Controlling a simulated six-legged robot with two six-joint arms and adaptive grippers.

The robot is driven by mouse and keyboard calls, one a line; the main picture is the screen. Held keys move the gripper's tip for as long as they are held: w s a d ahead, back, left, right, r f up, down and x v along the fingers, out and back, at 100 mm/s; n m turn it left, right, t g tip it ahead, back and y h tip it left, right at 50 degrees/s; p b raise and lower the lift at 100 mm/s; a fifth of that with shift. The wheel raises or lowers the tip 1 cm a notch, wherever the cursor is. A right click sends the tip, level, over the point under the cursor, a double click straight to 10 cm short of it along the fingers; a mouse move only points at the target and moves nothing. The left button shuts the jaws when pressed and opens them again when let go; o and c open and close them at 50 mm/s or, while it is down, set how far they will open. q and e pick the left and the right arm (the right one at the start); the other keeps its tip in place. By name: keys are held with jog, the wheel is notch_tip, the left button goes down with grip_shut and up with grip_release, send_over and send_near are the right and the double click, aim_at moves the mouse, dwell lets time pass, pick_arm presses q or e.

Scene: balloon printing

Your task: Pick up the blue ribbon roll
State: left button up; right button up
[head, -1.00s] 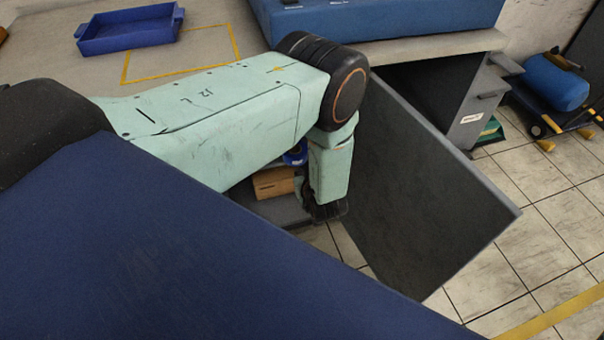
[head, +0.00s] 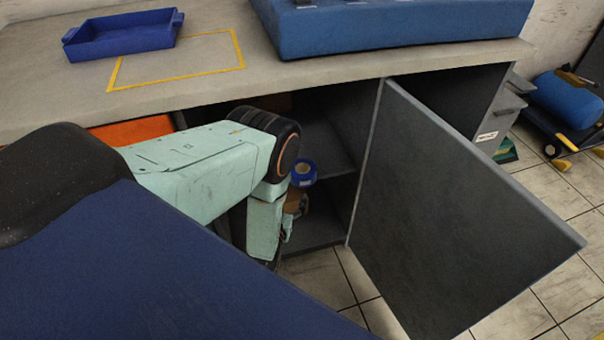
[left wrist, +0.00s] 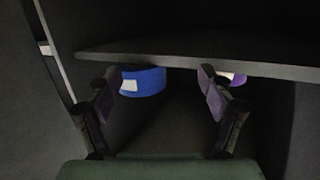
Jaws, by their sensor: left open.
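The blue ribbon roll (head: 303,173) stands inside the open grey cabinet, just right of my left wrist in the head view. In the left wrist view the blue ribbon roll (left wrist: 143,82) shows below the shelf board, with a pale patch on its side. My left gripper (left wrist: 160,80) is open. The roll appears between its fingertips, nearer the left finger and beyond them; I see no grip on it. In the head view my left gripper's fingers are mostly hidden behind my forearm. My right gripper is not in view.
A shelf board (left wrist: 190,60) runs just above the fingertips. A purple item (left wrist: 237,79) is partly hidden behind the right finger. The grey cabinet door (head: 450,210) stands open at right. A blue tray (head: 122,38) sits on the worktop (head: 60,95) above.

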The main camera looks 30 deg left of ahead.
aim_at(303, 169)
pick_arm(q)
jog(key=shift+o, duration=1.4)
jog(key=d+r+t, duration=0.1)
jog(key=w+d+r+t+h, duration=0.1)
jog(key=r, duration=0.1)
jog(key=shift+m, duration=0.4)
jog(key=shift+w+r, duration=0.15)
jog(key=shift+r, duration=0.15)
jog(key=b+x, duration=0.3)
jog(key=x, duration=0.3)
jog(key=shift+w, duration=0.25)
jog(key=shift+w+a+b, duration=0.1)
jog(key=shift+w+b, duration=0.3)
jog(key=shift+w, duration=0.15)
jog(key=shift+r, duration=0.1)
jog(key=shift+c, duration=0.2)
jog(key=c, duration=1.2)
